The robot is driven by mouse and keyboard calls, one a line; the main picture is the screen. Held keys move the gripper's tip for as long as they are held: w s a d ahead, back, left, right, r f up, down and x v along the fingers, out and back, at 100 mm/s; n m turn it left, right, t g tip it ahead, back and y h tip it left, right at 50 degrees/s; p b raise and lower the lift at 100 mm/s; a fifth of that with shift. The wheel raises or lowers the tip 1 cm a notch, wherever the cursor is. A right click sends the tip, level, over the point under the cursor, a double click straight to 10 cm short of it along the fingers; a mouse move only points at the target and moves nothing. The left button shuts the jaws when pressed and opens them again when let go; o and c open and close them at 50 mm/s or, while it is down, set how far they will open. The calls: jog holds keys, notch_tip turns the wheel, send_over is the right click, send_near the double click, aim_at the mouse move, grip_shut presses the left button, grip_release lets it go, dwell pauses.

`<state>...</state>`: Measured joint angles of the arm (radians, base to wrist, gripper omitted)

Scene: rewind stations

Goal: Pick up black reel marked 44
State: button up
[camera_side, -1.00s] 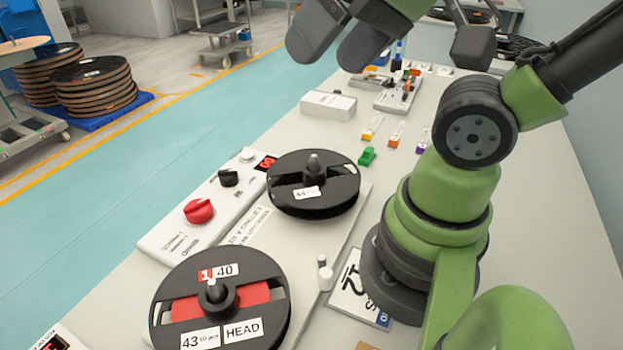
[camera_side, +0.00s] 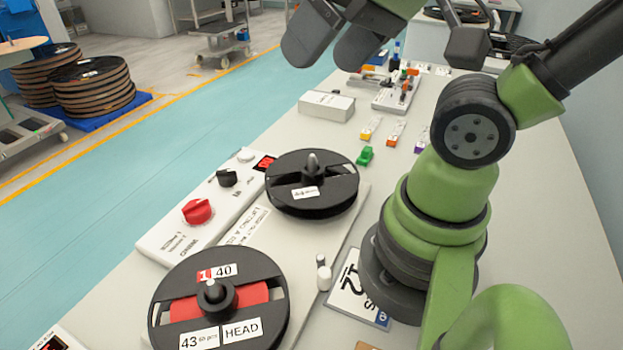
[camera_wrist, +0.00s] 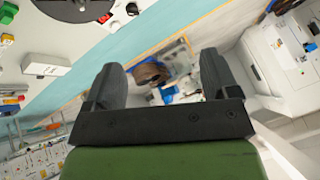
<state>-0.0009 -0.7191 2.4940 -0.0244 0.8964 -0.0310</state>
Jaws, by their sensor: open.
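The black reel marked 44 (camera_side: 335,197) sits on a spindle of the rewind station in the side view, with a small white label on its face. A black reel also shows at the top left of the wrist view (camera_wrist: 62,10), partly cut off; its label cannot be read there. My gripper (camera_side: 318,62) is open and empty, high above the bench and beyond the reel in the side view. In the wrist view its two dark fingers (camera_wrist: 162,90) stand wide apart with nothing between them.
A second black reel (camera_side: 262,265) with a red core, labelled 43, 40 and HEAD, sits in front. The control box (camera_side: 180,240) with red and black knobs lies left of the reels. A white box (camera_side: 327,106) and small coloured clips stand farther back. A printed plate (camera_side: 352,300) lies near my base.

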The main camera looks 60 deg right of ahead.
jog(key=w+d+f+n+g+h, duration=0.35)
jog(key=w+f+n, duration=0.2)
jog(key=n, duration=0.35)
jog(key=n+g+h, duration=0.3)
jog(key=n+g, duration=0.1)
jog(key=n, duration=0.8)
send_near(310, 161)
jog(key=d, duration=0.1)
jog(key=x, duration=0.3)
jog(key=shift+d+f, duration=0.2)
jog(key=shift+f, duration=0.15)
jog(key=shift+a+f+x, duration=0.1)
jog(key=shift+a+x, duration=0.05)
jog(key=shift+x, duration=0.65)
jog(key=shift+a+f+x, duration=0.1)
jog(key=shift+a+x, duration=0.05)
jog(key=shift+x, duration=0.7)
jog(key=shift+a+x, duration=0.2)
jog(key=shift+x, duration=1.4)
jog(key=c, duration=1.1)
jog(key=shift+r, duration=0.1)
jog(key=shift+c, duration=0.2)
